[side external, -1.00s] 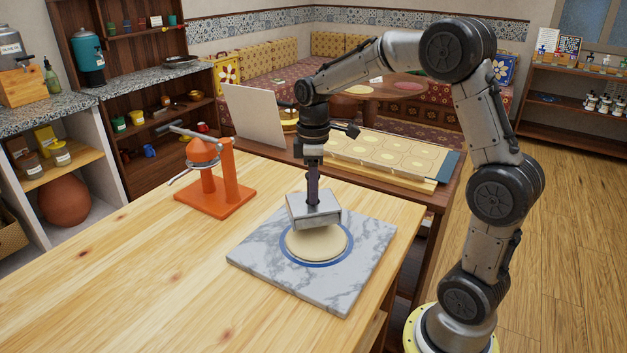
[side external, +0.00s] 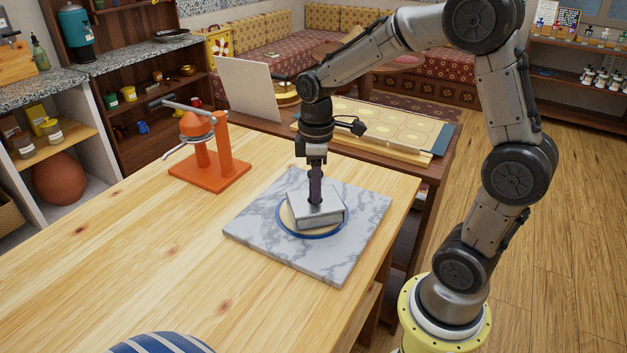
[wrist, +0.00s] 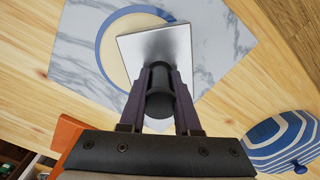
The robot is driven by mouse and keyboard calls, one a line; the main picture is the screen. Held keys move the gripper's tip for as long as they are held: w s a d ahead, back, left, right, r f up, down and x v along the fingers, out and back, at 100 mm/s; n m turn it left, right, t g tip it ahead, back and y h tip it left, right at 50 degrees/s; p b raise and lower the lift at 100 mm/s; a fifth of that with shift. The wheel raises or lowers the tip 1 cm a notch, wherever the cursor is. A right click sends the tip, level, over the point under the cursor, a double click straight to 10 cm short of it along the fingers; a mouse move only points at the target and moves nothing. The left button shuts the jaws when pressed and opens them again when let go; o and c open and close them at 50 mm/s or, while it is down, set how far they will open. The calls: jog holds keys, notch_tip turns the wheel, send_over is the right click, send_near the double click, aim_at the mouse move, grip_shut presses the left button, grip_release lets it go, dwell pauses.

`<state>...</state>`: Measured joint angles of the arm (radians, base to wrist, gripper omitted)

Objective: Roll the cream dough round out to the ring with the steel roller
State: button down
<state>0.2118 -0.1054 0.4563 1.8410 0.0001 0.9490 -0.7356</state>
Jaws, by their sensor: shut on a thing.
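The steel roller (side external: 317,212), a boxy metal block with an upright handle, sits over the cream dough round (side external: 286,219). My gripper (side external: 316,188) is shut on its dark handle, which shows between the two fingers in the wrist view (wrist: 159,95). The roller covers most of the dough; a cream strip of dough (wrist: 114,45) shows at its left in the wrist view. The blue ring (side external: 308,236) on the marble slab (side external: 255,228) surrounds the dough. I cannot tell how near the hidden dough edge is to the ring.
An orange stand with a metal lever (side external: 212,172) is at the slab's left. A blue-striped domed thing (side external: 160,343) is at the front edge of the picture. A tray of pale rounds (side external: 390,128) lies behind. The wooden counter (side external: 150,255) is largely clear.

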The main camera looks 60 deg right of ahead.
jog(key=shift+r, duration=4.75)
